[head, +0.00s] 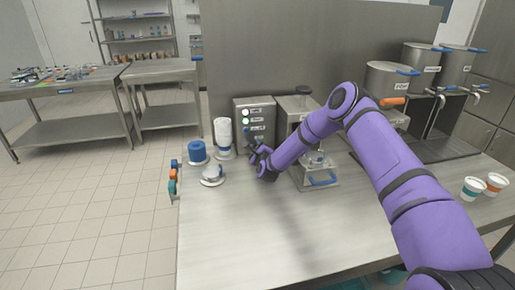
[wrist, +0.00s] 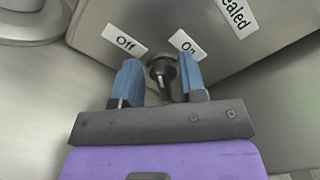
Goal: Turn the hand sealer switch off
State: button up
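The hand sealer is a grey metal box (head: 258,112) with labels and round lights on its front, at the middle of the table. In the wrist view, its switch is a small dark knob (wrist: 161,70) below the "Off" label (wrist: 125,41) and the "On" label (wrist: 186,43). The knob's light pointer mark is small, and I cannot tell which label it points at. My gripper (wrist: 160,82) is open, with its two blue fingertips on either side of the knob. I cannot tell whether they touch it. In the head view my gripper (head: 257,152) is in front of the box's lower part.
A stack of white cups or lids (head: 223,133), a blue roll (head: 197,151) and a white rounded item (head: 212,174) stand left of my gripper. A metal machine with a blue-handled tray (head: 322,180) is to the right. The front table area is clear.

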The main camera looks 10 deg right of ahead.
jog(key=s, duration=1)
jog(key=shift+s, duration=0.3)
jog(key=shift+r, duration=0.1)
